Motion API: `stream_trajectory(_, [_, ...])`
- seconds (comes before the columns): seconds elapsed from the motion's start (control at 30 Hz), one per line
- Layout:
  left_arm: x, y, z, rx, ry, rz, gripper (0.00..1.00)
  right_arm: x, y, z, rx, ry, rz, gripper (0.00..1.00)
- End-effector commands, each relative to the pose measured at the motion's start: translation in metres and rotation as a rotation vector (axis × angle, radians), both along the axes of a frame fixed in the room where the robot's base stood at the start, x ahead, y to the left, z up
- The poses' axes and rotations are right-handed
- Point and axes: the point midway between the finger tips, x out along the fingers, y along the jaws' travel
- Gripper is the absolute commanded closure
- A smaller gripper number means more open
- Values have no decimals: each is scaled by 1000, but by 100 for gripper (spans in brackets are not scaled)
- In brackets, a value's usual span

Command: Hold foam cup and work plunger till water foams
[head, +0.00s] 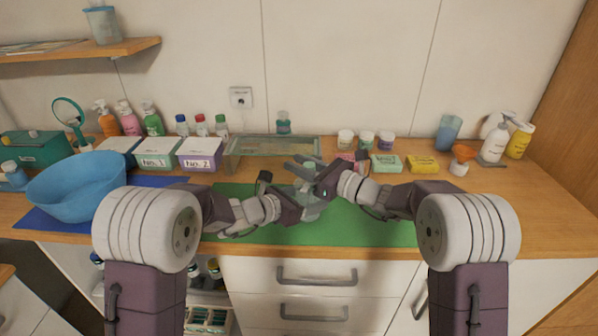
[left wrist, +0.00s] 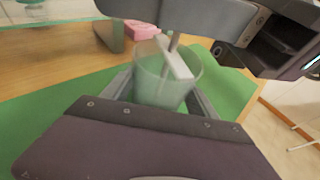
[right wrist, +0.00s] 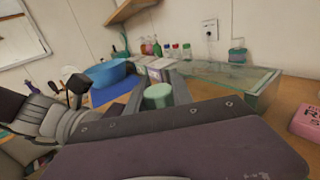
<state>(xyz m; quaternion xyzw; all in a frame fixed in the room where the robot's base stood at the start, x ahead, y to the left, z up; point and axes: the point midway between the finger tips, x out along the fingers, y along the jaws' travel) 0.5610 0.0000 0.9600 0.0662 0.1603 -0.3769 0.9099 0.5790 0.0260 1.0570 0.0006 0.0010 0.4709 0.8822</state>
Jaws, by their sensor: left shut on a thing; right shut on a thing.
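The clear foam cup (left wrist: 160,88) stands between the fingers of my left gripper (left wrist: 162,92), which is shut on it. In the head view the cup (head: 311,213) is small and partly covered by the grippers. A grey plunger rod (left wrist: 174,41) and a pale bar show at the cup's mouth. I cannot make out water or foam.
The green mat (head: 375,231) lies under the grippers. A glass-like shelf box (head: 272,147) stands behind them, with soap bars (head: 422,164) and jars to the right. A blue bowl (head: 75,190) and labelled boxes (head: 157,156) are at left.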

Motion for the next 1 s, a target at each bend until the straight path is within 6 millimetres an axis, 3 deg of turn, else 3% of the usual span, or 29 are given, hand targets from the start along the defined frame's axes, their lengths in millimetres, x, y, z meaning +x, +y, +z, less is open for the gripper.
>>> stream_trajectory(0.1, [0,1,0,1,1,2,86,0,0,21,1,-6,0,100])
stream_trajectory(0.2, [0,1,0,1,1,2,86,0,0,29,0,-4,-1,100])
stream_trajectory(0.47, [0,0,-1,0,3,2,86,0,0,30,0,-2,-1,100])
stream_trajectory(0.5, [0,0,-1,0,3,2,86,0,0,30,0,-2,-1,70])
stream_trajectory(0.57, [0,0,-1,0,2,2,86,0,0,30,0,-2,-1,53])
stream_trajectory(0.6, [0,0,-1,0,2,2,86,0,0,30,0,-2,-1,50])
stream_trajectory(0.87, [0,0,0,0,1,0,86,0,0,30,0,-1,-1,50])
stream_trajectory(1.0, [0,0,0,0,1,0,86,-6,-12,30,0,-1,-3,50])
